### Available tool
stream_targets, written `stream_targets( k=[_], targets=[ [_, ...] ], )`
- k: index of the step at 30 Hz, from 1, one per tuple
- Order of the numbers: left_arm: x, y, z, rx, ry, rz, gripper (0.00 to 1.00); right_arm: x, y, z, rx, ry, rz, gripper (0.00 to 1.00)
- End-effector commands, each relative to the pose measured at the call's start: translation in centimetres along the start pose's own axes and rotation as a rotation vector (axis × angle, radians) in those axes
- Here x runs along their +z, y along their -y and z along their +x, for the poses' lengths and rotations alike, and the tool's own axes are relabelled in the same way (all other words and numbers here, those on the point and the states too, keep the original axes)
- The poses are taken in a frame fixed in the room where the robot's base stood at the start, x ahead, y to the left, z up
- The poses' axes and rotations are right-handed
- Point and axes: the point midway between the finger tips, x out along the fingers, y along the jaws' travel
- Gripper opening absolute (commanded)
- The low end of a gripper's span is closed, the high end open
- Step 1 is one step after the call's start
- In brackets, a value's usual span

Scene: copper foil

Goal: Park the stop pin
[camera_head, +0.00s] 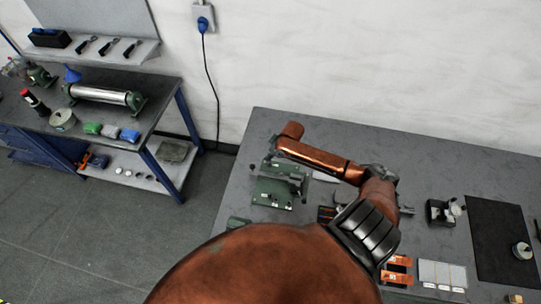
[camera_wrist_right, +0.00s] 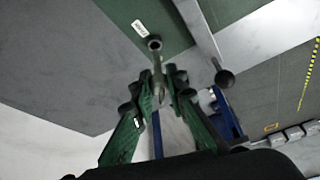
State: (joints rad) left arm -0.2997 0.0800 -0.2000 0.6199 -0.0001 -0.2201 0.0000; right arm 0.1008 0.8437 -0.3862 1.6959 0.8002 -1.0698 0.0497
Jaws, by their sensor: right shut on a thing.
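My right gripper (camera_wrist_right: 160,98) is shut on a slim grey pin (camera_wrist_right: 157,65), seen as the stop pin, with a round end that points away from the fingers. The pin's lower part is hidden between the green fingers. In the head view my right gripper (camera_head: 269,152) is small and partly covered, above the left part of a green bench fixture (camera_head: 272,192). The fixture's green plate with a white label also shows in the wrist view (camera_wrist_right: 175,22). I cannot tell whether the pin touches the fixture. My left gripper is not in view.
A grey bar lever (camera_wrist_right: 200,35) with a black ball knob (camera_wrist_right: 224,78) lies close beside the pin. The grey workbench (camera_head: 425,155) has a small metal block (camera_head: 440,213), a dark mat (camera_head: 500,240) and orange parts (camera_head: 397,270) to the right. Its back is clear.

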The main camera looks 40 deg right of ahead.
Motion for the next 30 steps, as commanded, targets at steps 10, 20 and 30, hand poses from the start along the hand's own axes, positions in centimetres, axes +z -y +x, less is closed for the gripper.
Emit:
stream_targets(
  k=[10, 20, 30],
  targets=[
    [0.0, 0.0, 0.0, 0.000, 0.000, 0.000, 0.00, 0.1, 0.0, 0.3, 0.000, -0.001, 0.000, 0.00],
    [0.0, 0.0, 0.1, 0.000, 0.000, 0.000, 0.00, 0.3, 0.0, 0.9, 0.000, 0.000, 0.001, 0.00],
    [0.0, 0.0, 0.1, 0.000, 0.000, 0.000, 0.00, 0.4, 0.1, 1.2, 0.000, 0.000, -0.001, 0.00]
  ],
)
